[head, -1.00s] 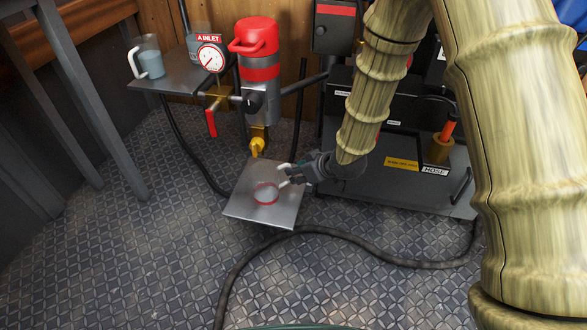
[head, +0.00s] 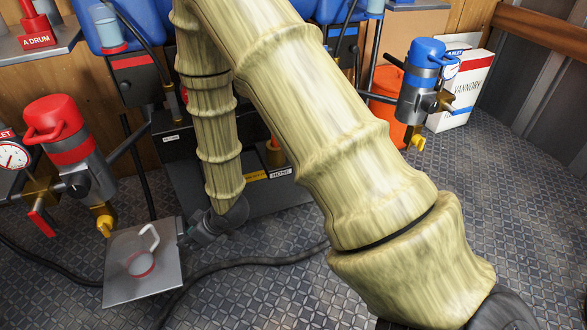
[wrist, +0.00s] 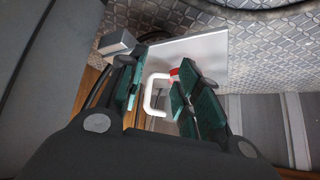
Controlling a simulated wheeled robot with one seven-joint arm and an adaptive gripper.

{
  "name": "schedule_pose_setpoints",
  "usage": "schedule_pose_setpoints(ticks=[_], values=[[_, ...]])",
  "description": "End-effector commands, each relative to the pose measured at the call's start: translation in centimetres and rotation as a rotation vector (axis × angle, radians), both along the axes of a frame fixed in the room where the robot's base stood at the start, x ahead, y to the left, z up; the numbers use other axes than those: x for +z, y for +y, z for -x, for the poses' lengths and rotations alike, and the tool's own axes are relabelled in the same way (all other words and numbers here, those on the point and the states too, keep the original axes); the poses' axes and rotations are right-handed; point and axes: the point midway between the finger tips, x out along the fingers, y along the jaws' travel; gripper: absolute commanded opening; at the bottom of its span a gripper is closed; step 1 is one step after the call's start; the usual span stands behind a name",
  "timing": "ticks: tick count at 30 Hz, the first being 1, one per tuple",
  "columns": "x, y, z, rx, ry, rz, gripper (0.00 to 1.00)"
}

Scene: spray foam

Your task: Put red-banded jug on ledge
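The red-banded jug (head: 141,264) is clear, with a red band and a white handle (head: 150,236). It stands on a square metal plate (head: 120,288) below a yellow tap, at the lower left of the head view. My gripper (head: 183,236) is low at the plate's right edge, beside the handle. In the wrist view my gripper (wrist: 163,92) is open, its green-padded fingers on either side of the white handle (wrist: 150,95), with a gap visible. Only a little of the red band (wrist: 174,72) shows there. I cannot tell which surface is the ledge.
A red-topped cylinder (head: 75,150) with the yellow tap (head: 105,225) stands behind the plate. A black hose (head: 250,262) runs over the patterned floor. A blue-topped cylinder (head: 420,85) and a white box (head: 462,90) are at the right. Floor at the right is clear.

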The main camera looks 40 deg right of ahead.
Motion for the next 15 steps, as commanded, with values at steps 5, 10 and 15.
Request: schedule_pose_setpoints(ticks=[5, 10, 15], values=[[-7.4, -2.8, 7.6, -0.150, 0.183, 0.029, 0.34], [-12.8, -5.5, 15.7, -0.292, 0.349, 0.079, 0.34], [-16.5, -8.2, 24.1, -0.422, 0.502, 0.150, 0.34]])
